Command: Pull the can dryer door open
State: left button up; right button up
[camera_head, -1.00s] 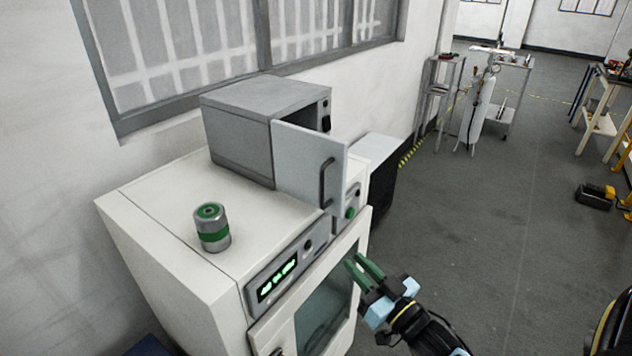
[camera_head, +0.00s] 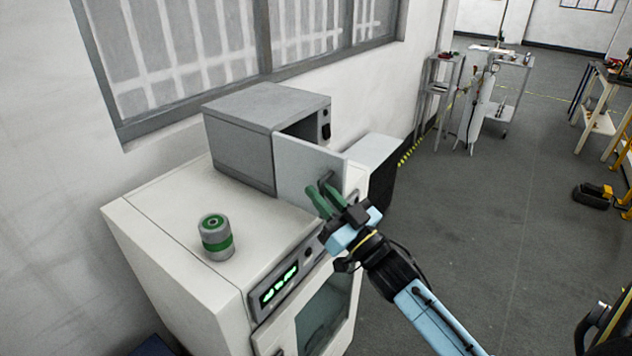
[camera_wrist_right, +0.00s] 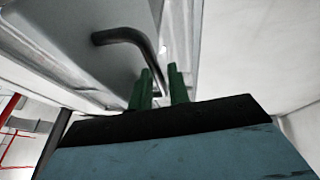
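The can dryer (camera_head: 240,150) is a grey box on a white cabinet. Its light grey door (camera_head: 298,165) stands partly open, swung out from the front, with a dark opening behind it. The dark bar handle (camera_head: 326,179) is on the door's outer face, partly covered by my right gripper. My right gripper (camera_head: 315,190) has its green fingers at the handle. In the right wrist view the bent handle (camera_wrist_right: 125,37) runs down to between the two fingertips (camera_wrist_right: 159,78), which look apart; I cannot tell if they touch it. My left gripper is not in view.
A grey-and-green can (camera_head: 216,240) stands on the white cabinet (camera_head: 175,255) left of the dryer. The cabinet front has a lit green display (camera_head: 279,286) and a glass-windowed door (camera_head: 325,315). The wall is close behind; open floor lies to the right.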

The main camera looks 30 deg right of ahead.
jog(key=shift+x, duration=1.05)
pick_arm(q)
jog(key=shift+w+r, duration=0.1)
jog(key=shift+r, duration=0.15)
pick_arm(e)
grip_shut()
jog(key=shift+a, duration=0.1)
